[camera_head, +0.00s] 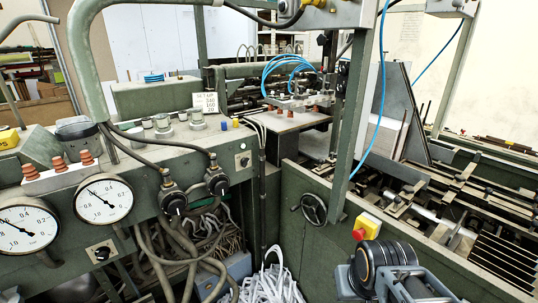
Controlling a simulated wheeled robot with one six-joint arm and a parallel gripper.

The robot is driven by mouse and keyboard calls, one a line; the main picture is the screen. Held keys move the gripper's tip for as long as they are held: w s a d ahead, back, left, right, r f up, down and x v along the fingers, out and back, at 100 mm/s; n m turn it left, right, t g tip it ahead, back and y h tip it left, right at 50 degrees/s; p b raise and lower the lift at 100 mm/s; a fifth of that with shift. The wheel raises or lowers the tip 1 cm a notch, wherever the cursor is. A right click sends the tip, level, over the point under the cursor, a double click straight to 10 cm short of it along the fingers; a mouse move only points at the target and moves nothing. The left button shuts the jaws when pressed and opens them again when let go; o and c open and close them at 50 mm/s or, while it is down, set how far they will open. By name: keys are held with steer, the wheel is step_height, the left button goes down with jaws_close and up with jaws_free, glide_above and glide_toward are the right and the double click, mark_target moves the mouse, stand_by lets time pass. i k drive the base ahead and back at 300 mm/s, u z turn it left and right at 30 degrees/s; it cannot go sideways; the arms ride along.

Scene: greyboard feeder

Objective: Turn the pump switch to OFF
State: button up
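Two small black rotary knobs on light square plates show on the green machine. One knob (102,253) is at the lower left, below the pressure gauges. The other knob (244,161) is on the panel left of the picture's middle. The labels are too small to read, so I cannot tell which is the pump switch or which way either is set. A black and grey part of my arm shows at the lower right, apart from both knobs. My gripper's fingers are not visible.
Two round gauges (103,201) face me at the left. Hoses (180,245) hang below the panel. A handwheel (314,209) and a red button on a yellow box (367,226) stick out near my arm. A green upright post (356,115) stands behind them.

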mark_target(244, 161)
steer(key=u, duration=0.4)
steer(key=i, duration=0.85)
steer(key=u, duration=0.7)
